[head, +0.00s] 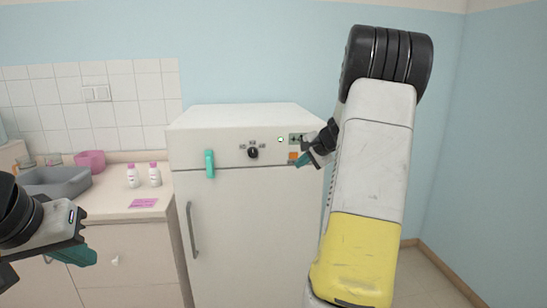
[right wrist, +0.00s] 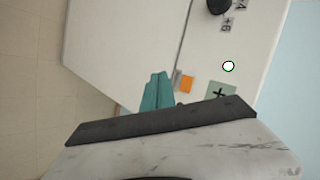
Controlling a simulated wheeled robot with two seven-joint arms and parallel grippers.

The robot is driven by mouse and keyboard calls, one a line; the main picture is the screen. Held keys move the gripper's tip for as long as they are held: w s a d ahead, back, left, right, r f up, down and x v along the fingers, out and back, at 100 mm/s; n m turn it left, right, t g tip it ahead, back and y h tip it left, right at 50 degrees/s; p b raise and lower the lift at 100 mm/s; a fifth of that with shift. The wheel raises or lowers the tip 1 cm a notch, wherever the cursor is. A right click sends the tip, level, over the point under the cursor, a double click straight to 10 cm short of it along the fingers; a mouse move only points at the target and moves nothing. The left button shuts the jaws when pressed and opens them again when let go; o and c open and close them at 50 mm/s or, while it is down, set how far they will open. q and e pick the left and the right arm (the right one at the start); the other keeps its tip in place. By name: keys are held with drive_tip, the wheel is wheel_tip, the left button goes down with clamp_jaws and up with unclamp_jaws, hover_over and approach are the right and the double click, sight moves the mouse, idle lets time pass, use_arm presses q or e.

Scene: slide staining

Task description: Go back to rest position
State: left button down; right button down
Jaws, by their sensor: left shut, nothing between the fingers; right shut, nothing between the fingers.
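My right gripper (head: 304,160) is shut and empty, in front of the upper right of a white cabinet-like machine (head: 245,230). Its teal fingers also show in the right wrist view (right wrist: 157,92), close to an orange button (right wrist: 184,83); I cannot tell whether they touch the panel. The orange button also shows in the head view (head: 293,156). A small green light (head: 280,139) glows on the panel. My left gripper (head: 82,256) is shut and empty at the lower left, in front of the counter's drawers.
The machine has a black knob (head: 253,153), a teal handle (head: 210,164) and a grey door handle (head: 191,229). The counter (head: 110,200) at the left bears two white bottles with pink caps (head: 133,175), a grey basin (head: 55,182) and a pink note (head: 143,203). Floor shows at the right.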

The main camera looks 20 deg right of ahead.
drive_tip(key=shift+a, duration=0.1)
drive_tip(key=s+a+r+n+g+y, duration=0.1)
drive_tip(key=s+a+r+n, duration=0.25)
drive_tip(key=s+a, duration=0.4)
drive_tip(key=s+a+r+n+g+y, duration=0.1)
drive_tip(key=s+a+r+n, duration=0.25)
drive_tip(key=a, duration=0.75)
drive_tip(key=s+a+f+n, duration=0.1)
drive_tip(key=s+a+n, duration=0.2)
drive_tip(key=s, duration=0.8)
drive_tip(key=s+a+f+n+g+h, duration=0.1)
drive_tip(key=s+a+n, duration=0.3)
drive_tip(key=s, duration=0.7)
drive_tip(key=shift+s+a+f, duration=0.15)
drive_tip(key=shift+a+f, duration=0.2)
drive_tip(key=shift+a, duration=0.65)
